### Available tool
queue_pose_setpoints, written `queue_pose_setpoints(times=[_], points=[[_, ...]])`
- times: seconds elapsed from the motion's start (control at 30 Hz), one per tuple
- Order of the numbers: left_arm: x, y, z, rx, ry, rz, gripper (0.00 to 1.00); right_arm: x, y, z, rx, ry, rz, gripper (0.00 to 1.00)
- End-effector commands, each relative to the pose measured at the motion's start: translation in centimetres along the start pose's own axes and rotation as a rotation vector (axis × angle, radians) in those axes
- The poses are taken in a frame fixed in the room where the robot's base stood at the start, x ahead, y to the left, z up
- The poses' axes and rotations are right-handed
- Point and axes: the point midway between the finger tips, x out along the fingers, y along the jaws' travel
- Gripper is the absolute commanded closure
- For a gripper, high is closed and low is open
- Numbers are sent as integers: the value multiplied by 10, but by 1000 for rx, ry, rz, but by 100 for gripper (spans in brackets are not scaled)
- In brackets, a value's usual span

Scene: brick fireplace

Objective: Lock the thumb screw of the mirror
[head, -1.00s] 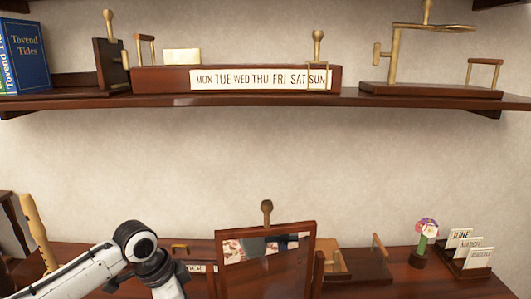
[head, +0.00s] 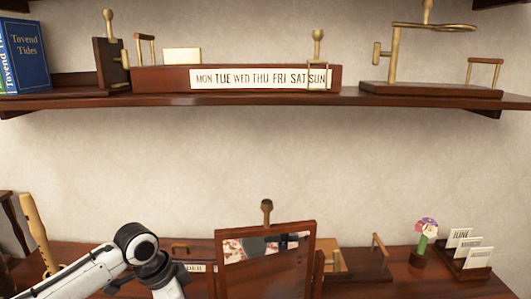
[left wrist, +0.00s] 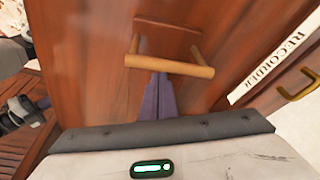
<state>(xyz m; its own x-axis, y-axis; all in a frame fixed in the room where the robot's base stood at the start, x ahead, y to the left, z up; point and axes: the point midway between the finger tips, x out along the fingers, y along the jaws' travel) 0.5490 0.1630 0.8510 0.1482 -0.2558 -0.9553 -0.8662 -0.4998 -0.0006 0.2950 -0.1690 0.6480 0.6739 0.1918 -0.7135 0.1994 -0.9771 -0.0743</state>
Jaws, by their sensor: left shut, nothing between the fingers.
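The mirror (head: 268,275) stands on the lower shelf in the head view, in a reddish-brown wooden frame with a reflective strip near its top. A brown knob (head: 267,208) shows just above its top edge; I cannot tell whether it belongs to the mirror. I cannot make out a thumb screw for certain. In the left wrist view, a light wooden bar on two posts (left wrist: 170,66) stands out from a reddish wooden surface. My left gripper (left wrist: 157,95) shows as narrow purplish-grey fingers, shut and empty, just below that bar. Its fingers are outside the head view. My right gripper is not in view.
A RECORDER label (left wrist: 280,55) and a brass handle (left wrist: 297,88) lie right in the wrist view. A flower ornament (head: 425,240) and month cards (head: 468,250) stand right on the lower shelf. The upper shelf (head: 240,101) overhangs with a weekday box. Wall space between is clear.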

Motion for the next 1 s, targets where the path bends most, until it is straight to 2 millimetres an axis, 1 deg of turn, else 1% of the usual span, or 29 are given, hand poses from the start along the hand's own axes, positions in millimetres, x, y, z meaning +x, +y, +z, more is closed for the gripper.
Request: queue_pose_setpoints(times=[0.53,1.0], points=[[11,0,4,0,-1,1,100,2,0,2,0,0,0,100],[13,1,5,-1,-3,2,100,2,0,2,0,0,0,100]])
